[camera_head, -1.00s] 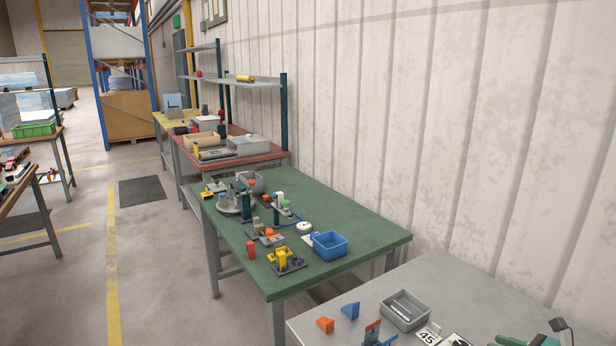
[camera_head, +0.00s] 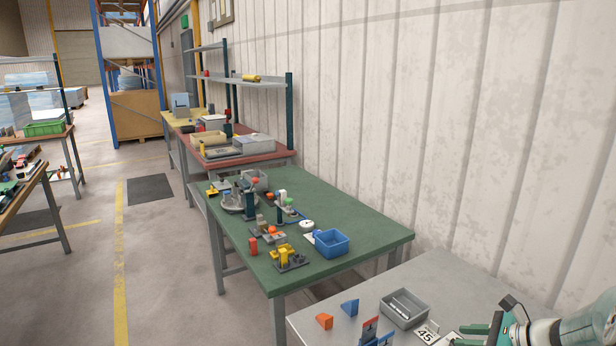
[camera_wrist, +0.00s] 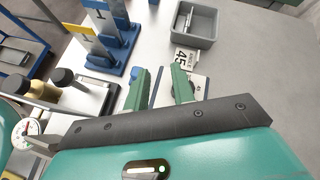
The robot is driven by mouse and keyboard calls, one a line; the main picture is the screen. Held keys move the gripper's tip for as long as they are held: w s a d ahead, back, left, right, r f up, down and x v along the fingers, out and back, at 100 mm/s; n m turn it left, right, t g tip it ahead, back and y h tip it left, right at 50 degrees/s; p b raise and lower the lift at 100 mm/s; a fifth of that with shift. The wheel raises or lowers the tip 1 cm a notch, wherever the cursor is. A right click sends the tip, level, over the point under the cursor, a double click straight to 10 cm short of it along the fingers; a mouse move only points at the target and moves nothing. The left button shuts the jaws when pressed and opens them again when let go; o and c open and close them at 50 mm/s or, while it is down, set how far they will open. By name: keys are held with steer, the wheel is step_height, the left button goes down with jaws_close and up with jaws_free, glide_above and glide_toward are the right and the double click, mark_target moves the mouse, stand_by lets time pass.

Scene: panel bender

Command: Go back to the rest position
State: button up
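My gripper (camera_wrist: 160,88) has two green fingers that stand apart with a gap between them. Nothing shows held in the gap. In the head view my gripper (camera_head: 482,333) is at the lower right corner, over the grey table (camera_head: 440,278), partly cut off by the frame edge. The fingers are close to a card marked 45 (camera_head: 427,332), which also shows beyond the fingertips in the wrist view (camera_wrist: 184,60). I cannot tell their height above the table.
Blue stands (camera_wrist: 113,68) are left of the fingers. A green table (camera_head: 365,218) with a blue bin (camera_head: 332,243) lies beyond. The wall bounds the right; floor is open left.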

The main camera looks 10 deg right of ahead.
steer(key=s+a+r+n+g+h, duration=0.1)
steer(key=s+a+r+n+g, duration=0.15)
steer(key=a+n, duration=0.45)
steer(key=s+a+r+n+g+h, duration=0.1)
steer(key=a+r+n, duration=0.3)
steer(key=a, duration=0.6)
steer(key=s+a+r+n+g+h, duration=0.1)
steer(key=s+a+r+n+g, duration=0.15)
steer(key=a+n, duration=0.45)
steer(key=s+a+r+n+t+h, duration=0.2)
steer(key=s+a+r+n+h, duration=0.1)
steer(key=s+a+n, duration=0.4)
steer(key=shift+r+n, duration=0.5)
